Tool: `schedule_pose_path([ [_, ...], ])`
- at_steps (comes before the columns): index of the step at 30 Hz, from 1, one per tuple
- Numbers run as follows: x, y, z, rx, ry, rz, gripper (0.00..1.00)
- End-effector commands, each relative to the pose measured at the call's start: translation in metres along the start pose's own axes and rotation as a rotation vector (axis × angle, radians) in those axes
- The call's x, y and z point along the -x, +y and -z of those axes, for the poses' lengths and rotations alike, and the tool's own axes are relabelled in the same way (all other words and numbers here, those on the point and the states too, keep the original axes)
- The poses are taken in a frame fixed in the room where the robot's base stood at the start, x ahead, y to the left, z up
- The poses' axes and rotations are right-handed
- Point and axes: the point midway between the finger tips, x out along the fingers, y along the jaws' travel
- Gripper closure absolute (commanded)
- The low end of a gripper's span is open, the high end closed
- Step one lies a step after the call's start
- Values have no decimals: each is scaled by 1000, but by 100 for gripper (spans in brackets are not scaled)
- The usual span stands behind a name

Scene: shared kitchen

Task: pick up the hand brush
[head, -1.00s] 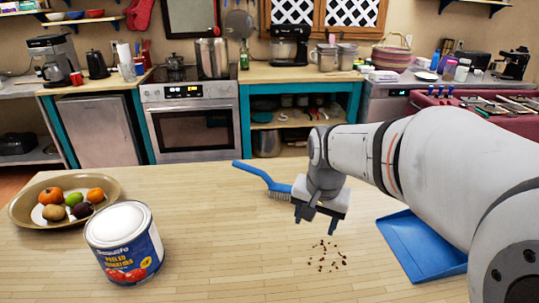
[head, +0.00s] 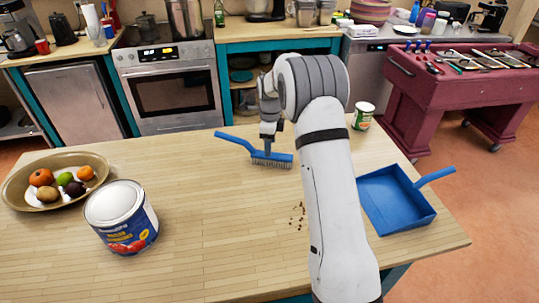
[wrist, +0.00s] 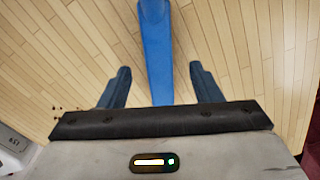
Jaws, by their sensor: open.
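The blue hand brush (head: 234,141) lies on the wooden table, its handle toward the back left and its bristled head toward the right. My gripper (head: 268,138) points down over the brush, near where handle and head meet. In the wrist view, a blue part of the brush (wrist: 155,45) runs between the two open fingers of my gripper (wrist: 161,84), with a gap on each side. The brush's near end is hidden behind the gripper body there. I cannot tell the exact height of the fingertips above the table.
A blue dustpan (head: 395,203) lies at the table's right, beyond my arm. Dark crumbs (head: 298,214) lie beside my arm. A large can (head: 122,218) and a fruit bowl (head: 22,197) stand at the left. A small can (head: 363,117) stands at the back edge.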

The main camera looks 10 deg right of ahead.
Motion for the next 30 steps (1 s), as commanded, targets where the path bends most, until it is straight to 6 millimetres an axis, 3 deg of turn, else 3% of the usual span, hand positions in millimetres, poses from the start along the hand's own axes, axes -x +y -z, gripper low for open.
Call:
schedule_pose_path([
  [13, -57, 2, 4, 1, 1, -2, 42],
  [22, -65, 1, 5, 1, 0, 0, 42],
  [30, -65, 1, 5, 1, 0, 0, 63],
])
